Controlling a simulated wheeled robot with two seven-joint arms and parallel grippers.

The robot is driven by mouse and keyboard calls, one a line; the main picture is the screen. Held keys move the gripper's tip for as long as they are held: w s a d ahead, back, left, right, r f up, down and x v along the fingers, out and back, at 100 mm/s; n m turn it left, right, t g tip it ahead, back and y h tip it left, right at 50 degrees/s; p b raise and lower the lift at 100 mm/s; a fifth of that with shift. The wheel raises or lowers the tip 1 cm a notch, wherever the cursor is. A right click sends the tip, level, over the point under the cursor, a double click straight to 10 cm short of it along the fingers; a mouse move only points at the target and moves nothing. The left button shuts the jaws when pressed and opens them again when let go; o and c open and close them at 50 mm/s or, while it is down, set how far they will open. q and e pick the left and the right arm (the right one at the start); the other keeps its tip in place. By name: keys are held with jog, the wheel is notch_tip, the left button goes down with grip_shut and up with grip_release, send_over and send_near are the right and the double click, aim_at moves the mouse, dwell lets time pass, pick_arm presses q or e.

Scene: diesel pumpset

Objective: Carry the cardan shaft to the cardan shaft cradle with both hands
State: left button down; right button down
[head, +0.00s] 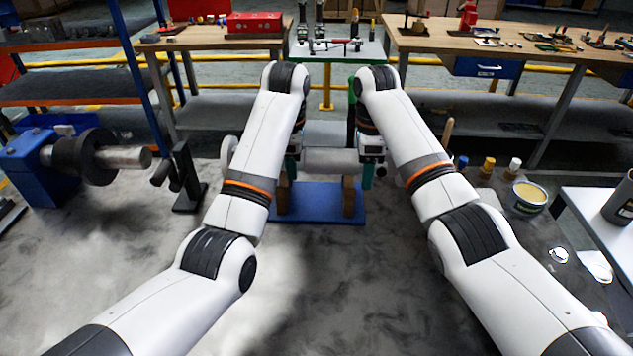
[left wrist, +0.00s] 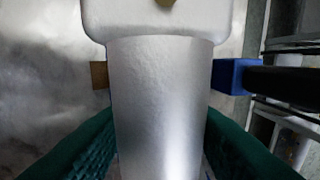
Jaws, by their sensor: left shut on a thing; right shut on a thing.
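The cardan shaft (head: 330,160) is a thick grey metal tube lying crosswise between my arms in the head view. A pale round end shows left of my left arm. The cardan shaft cradle (head: 318,212) is a blue base with two brown upright blocks, directly below the shaft in the picture. I cannot tell whether the shaft touches the blocks. My left gripper (head: 291,168) is shut on the shaft. In the left wrist view the shaft (left wrist: 160,105) fills the space between its green finger pads. My right gripper (head: 367,178) is shut on the shaft farther right, its fingers partly hidden.
A blue machine (head: 35,165) with a dark drum and a black stand (head: 187,180) are on the left. An open tin (head: 527,197) and small bottles are on the right, beside a white table (head: 600,225). Workbenches stand behind. Grey surface in front is clear.

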pick_arm(q)
jog(key=shift+w+r, duration=0.25)
pick_arm(e)
jog(key=shift+w+a+r, duration=0.1)
jog(key=shift+w+r, duration=0.15)
pick_arm(q)
jog(key=shift+s, duration=0.1)
pick_arm(e)
jog(key=shift+s, duration=0.1)
pick_arm(q)
jog(key=shift+s+r, duration=0.1)
jog(key=shift+s, duration=0.05)
pick_arm(e)
jog(key=shift+s+r, duration=0.15)
pick_arm(q)
jog(key=shift+f, duration=0.25)
pick_arm(e)
jog(key=shift+f, duration=0.3)
